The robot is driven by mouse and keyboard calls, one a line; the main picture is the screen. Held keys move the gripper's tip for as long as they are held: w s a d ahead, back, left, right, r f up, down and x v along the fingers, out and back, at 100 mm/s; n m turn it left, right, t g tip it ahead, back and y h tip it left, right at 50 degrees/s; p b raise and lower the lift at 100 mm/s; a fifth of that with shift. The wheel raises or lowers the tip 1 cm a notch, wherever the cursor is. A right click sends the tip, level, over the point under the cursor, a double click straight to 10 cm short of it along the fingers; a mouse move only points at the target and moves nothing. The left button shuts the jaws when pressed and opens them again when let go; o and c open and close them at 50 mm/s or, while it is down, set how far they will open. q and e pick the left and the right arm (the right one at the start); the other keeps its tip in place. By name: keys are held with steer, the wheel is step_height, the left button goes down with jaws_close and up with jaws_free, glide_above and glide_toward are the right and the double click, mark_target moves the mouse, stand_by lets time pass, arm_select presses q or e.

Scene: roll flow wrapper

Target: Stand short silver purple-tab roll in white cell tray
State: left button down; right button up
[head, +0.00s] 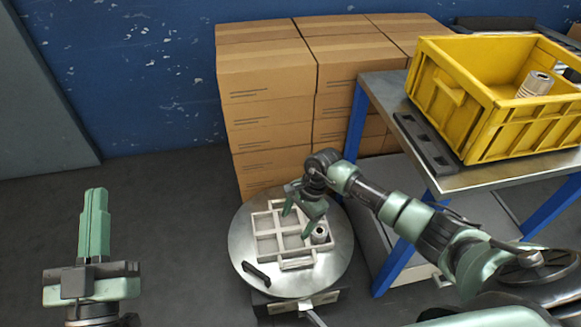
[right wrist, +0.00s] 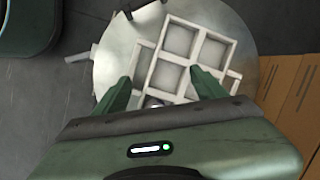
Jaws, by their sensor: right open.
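The white cell tray (head: 280,234) lies on a round metal table; it also shows in the right wrist view (right wrist: 197,46). A short silver roll (head: 320,235) stands upright in the tray's right-hand cell. In the right wrist view only a small part of a roll (right wrist: 153,102) shows, mostly hidden by my gripper body. No purple tab can be made out. My right gripper (head: 300,213) is open above the tray, with its fingers (right wrist: 162,92) apart and apparently nothing between them. My left gripper (head: 94,195) is off to the left, away from the table; its jaw gap cannot be seen.
The round metal table (head: 240,240) has a dark handle-like bar at its front left. A yellow crate (head: 474,97) holding another silver roll (head: 536,84) stands on a blue-legged bench (head: 475,180). Cardboard boxes (head: 265,90) are stacked behind. The floor at left is clear.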

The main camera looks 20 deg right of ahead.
steer(key=s+a+r+m+y, duration=0.2)
steer(key=a+y, duration=0.1)
steer(key=a, duration=0.6)
steer(key=s+a+r+m+t+y, duration=0.2)
steer(key=a+r+m+y, duration=0.25)
steer(key=a+r, duration=0.4)
steer(key=s+a+r+m+t+y, duration=0.2)
steer(key=s+a+r+m+y, duration=0.15)
steer(key=a+r+y, duration=0.4)
step_height(320, 180, up, 16)
steer(key=d+m+t+y, duration=0.1)
steer(key=d+m+t, duration=0.1)
steer(key=m+t, duration=0.9)
steer(key=d+r+m+t+h, duration=0.1)
steer(key=d+m+h, duration=0.3)
steer(key=m, duration=0.7)
steer(key=d+r+m+t+h, duration=0.2)
steer(key=d+m+t+h, duration=0.1)
steer(key=m, duration=0.8)
steer(key=s+d+r+m+t+h, duration=0.1)
steer(key=d+m+h, duration=0.4)
steer(key=m, duration=0.6)
steer(key=shift+d+r+t+h, duration=0.25)
steer(key=shift+r+t+h, duration=0.2)
steer(key=shift+t+h, duration=0.2)
